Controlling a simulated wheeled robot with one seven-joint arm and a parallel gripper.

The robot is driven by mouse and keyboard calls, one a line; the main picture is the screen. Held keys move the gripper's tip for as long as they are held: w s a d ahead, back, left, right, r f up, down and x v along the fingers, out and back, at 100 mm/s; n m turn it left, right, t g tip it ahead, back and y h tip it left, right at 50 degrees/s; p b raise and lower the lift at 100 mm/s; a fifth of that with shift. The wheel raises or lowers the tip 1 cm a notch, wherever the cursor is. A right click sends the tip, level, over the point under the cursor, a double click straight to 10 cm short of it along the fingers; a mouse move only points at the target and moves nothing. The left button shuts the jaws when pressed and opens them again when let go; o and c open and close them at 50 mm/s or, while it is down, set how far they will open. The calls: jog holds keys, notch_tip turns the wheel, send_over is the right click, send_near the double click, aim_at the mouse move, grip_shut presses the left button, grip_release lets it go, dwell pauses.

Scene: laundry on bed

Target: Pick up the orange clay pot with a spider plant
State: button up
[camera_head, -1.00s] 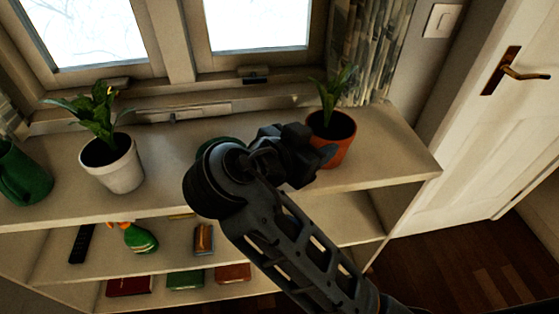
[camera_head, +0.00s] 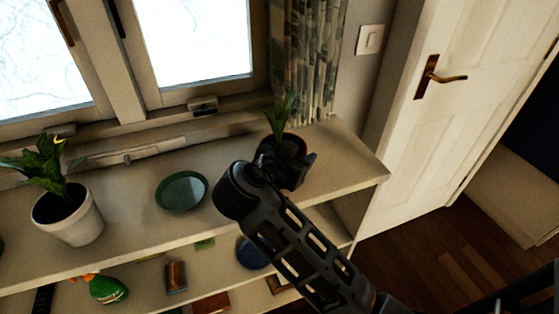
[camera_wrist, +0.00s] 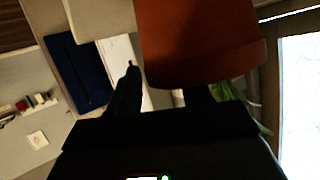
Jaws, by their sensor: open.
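The orange clay pot fills the top middle of the wrist view (camera_wrist: 200,40), close in front of my gripper. In the head view, the spider plant's green leaves (camera_head: 281,118) rise above my gripper (camera_head: 288,165), which hides most of the pot at the right end of the shelf top. My gripper is open. In the wrist view one dark finger stands left of the pot; the other is partly hidden near the pot's lower edge and the green leaves (camera_wrist: 250,110). I cannot tell whether either finger touches the pot.
A white pot with a plant (camera_head: 68,215) stands at the left on the shelf top (camera_head: 130,225). A green dish (camera_head: 182,191) lies between the two pots. A window and curtain (camera_head: 305,60) are behind.

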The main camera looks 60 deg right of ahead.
jog(key=shift+d+f, duration=0.25)
jog(key=shift+d, duration=0.3)
grip_shut()
jog(key=shift+w, duration=0.1)
dwell(0.9)
